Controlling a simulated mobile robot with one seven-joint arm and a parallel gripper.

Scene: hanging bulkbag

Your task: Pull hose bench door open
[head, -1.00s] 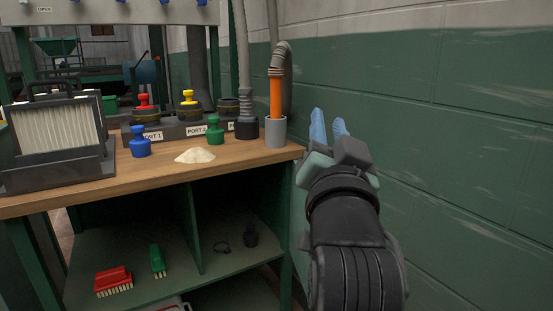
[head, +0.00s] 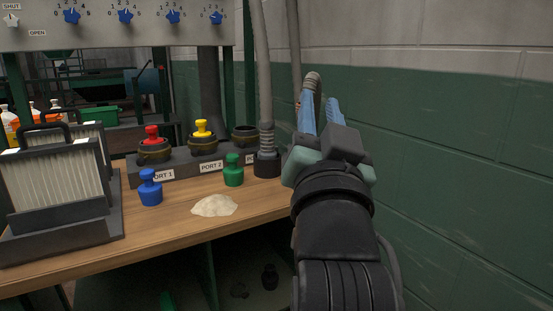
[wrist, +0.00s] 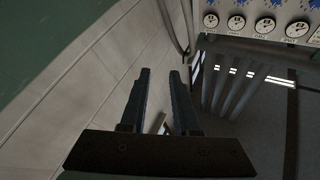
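The bench (head: 150,245) has a wooden top and dark green legs, with open shelf space below it. I cannot make out a door or a handle on it in either view. My gripper (head: 320,108) is in the head view, raised above the bench's right end near the wall, with its blue fingers pointing up and away. In the wrist view, my gripper (wrist: 160,72) has its two fingers apart with nothing between them.
On the bench stand a filter unit (head: 55,185), a blue plug (head: 150,188), a green plug (head: 233,170), a pale powder heap (head: 214,205) and a port block (head: 190,165). A grey hose (head: 266,140) rises at the back. The green wall (head: 450,180) is close on the right.

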